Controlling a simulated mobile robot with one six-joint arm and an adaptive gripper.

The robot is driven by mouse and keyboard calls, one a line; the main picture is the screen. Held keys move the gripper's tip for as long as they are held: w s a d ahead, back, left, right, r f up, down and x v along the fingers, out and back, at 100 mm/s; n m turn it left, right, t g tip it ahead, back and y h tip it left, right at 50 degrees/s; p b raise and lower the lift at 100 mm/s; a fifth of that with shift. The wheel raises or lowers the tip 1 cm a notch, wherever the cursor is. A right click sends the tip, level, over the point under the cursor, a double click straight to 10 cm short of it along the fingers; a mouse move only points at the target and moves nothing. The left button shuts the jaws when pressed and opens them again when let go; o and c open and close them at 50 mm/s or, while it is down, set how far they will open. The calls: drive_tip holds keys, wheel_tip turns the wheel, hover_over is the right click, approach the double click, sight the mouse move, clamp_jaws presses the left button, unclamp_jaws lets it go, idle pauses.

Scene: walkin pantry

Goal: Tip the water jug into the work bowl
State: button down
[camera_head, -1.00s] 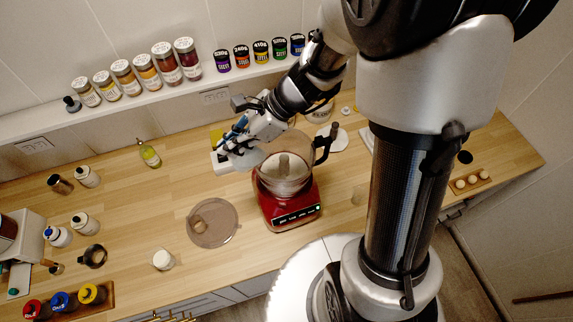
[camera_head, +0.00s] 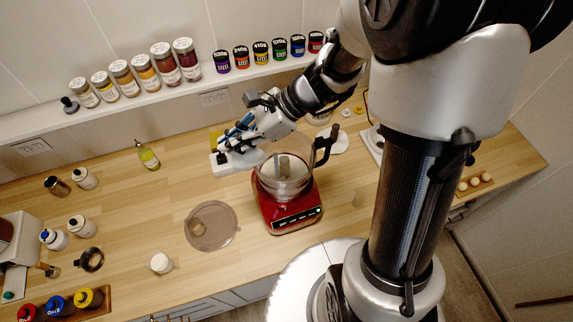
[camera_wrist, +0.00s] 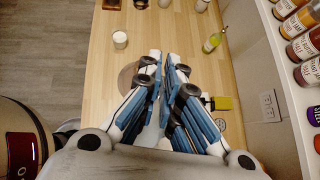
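The red food processor (camera_head: 290,213) stands on the counter, with the clear work bowl (camera_head: 268,182) on top and a black handle at its right. My gripper (camera_head: 228,165) hangs over the counter just left of the bowl. In the wrist view its fingers (camera_wrist: 164,62) converge to a narrow gap. A pale shape (camera_head: 250,158) shows beside the fingers in the head view. I cannot tell whether it is the water jug or part of my gripper. I cannot make out a jug for certain anywhere else.
A clear round lid (camera_head: 211,226) lies left of the processor, with a white cup (camera_head: 161,263) nearer the front. An oil bottle (camera_head: 148,156) stands farther back. Spice jars (camera_head: 163,62) line the wall shelf. The counter left of my gripper is largely clear.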

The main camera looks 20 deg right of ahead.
drive_tip(key=shift+s+d+f+y+b, duration=0.15)
drive_tip(key=shift+d+y+b, duration=0.7)
drive_tip(key=shift+b, duration=0.95)
drive_tip(key=shift+d+f+t+y+b, duration=0.2)
drive_tip(key=shift+d+t+y+b, duration=0.15)
drive_tip(key=shift+y+b, duration=0.7)
drive_tip(key=shift+s+d+r, duration=0.1)
drive_tip(key=shift+d, duration=0.25)
drive_tip(key=shift+s+d+r+y, duration=0.15)
drive_tip(key=shift+d+y, duration=0.35)
drive_tip(key=shift+d, duration=0.1)
